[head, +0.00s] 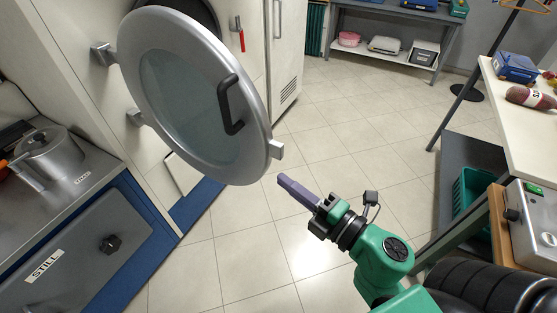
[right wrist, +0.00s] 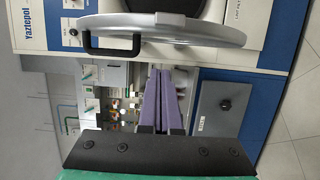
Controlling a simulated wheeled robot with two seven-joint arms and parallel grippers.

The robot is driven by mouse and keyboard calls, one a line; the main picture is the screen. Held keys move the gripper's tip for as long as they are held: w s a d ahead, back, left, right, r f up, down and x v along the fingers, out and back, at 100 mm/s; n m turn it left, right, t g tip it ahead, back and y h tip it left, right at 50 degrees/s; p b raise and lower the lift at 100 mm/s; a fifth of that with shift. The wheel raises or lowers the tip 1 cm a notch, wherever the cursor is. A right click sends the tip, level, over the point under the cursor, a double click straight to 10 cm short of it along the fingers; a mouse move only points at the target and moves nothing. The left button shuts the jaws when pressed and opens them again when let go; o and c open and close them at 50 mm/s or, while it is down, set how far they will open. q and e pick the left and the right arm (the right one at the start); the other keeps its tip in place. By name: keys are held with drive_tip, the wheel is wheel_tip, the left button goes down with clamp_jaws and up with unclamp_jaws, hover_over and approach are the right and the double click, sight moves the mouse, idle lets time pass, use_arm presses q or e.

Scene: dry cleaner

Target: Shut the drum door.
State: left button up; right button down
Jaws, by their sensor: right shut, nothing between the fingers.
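The round drum door (head: 165,95) stands swung open in the head view, a grey metal ring around a glass pane, hinged at its left. Its black handle (head: 228,104) is on the right part of the face, and a small latch block (head: 277,149) sticks out from the rim. The drum opening (head: 205,12) shows partly behind it. My right gripper (head: 284,181) has purple fingers, shut and empty, just below and right of the latch block, apart from the door. In the right wrist view the door (right wrist: 190,34) and its handle (right wrist: 112,46) lie beyond the fingers (right wrist: 162,80). My left gripper is out of view.
A counter with a metal pot (head: 48,155) stands at the left, above a blue and grey cabinet labelled STILL (head: 80,250). A white table (head: 525,125) with a blue box (head: 514,67) is at the right. The tiled floor (head: 350,130) between is clear.

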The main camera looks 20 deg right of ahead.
drive_tip(key=w+p, duration=0.1)
drive_tip(key=w, duration=0.1)
drive_tip(key=w+p, duration=0.1)
drive_tip(key=w, duration=0.2)
drive_tip(key=w+p, duration=0.1)
drive_tip(key=w, duration=0.1)
drive_tip(key=shift+w+r+p, duration=0.3)
drive_tip(key=shift+w+p, duration=0.05)
drive_tip(key=shift+w, duration=0.05)
drive_tip(key=shift+w+d, duration=0.1)
drive_tip(key=shift+d, duration=0.15)
drive_tip(key=shift+a, duration=0.15)
